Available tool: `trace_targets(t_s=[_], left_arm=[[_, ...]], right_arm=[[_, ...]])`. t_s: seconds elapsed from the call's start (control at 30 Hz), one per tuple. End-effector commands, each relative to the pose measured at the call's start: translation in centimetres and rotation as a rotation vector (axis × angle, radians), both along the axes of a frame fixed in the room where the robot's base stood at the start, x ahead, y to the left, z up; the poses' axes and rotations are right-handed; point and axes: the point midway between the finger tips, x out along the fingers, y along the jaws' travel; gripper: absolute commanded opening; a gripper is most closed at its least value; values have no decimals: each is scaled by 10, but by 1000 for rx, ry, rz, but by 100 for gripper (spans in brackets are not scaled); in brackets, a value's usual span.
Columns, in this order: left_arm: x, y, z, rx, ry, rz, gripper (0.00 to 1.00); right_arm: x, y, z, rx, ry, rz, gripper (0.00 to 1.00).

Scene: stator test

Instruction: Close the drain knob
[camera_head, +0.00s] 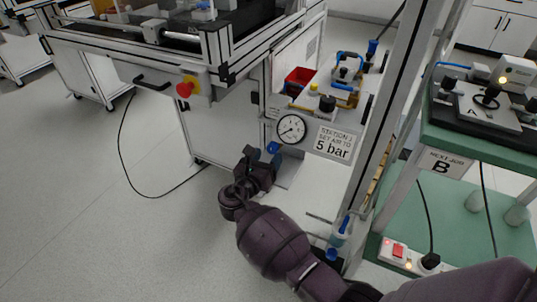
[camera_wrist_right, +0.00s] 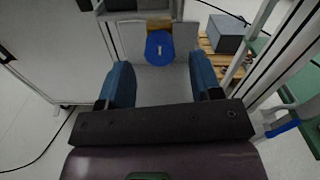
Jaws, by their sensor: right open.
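A blue round knob (camera_wrist_right: 160,46) with a pale mark on its face shows in the right wrist view, in front of a yellowish part; it looks like the drain knob. My right gripper (camera_wrist_right: 160,68) is open, with one blue finger on each side of the picture. The knob appears between and beyond the fingertips, and no contact shows. In the head view my right gripper (camera_head: 263,153) is beside the station frame, below the pressure gauge (camera_head: 291,129). There I cannot tell the knob apart from the blue fingers. My left gripper is not in view.
A "5 bar" sign (camera_head: 334,142) hangs right of the gauge. A frame post (camera_head: 385,95) stands close on the right, with a blue-ended fitting (camera_head: 340,230) low beside it. A green bench (camera_head: 480,150) is farther right. The floor at left is open, crossed by a black cable (camera_head: 122,150).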

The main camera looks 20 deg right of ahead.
Motion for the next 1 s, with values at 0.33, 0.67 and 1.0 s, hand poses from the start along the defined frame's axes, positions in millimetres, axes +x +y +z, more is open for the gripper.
trace_targets(t_s=[0.33, 0.67, 1.0], left_arm=[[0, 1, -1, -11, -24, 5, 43], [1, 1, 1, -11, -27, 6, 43], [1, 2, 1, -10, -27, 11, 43]], right_arm=[[14, -18, 0, 1, 1, 0, 59], [14, -18, 1, 1, -1, 1, 44], [14, -18, 0, 3, -2, 1, 10]])
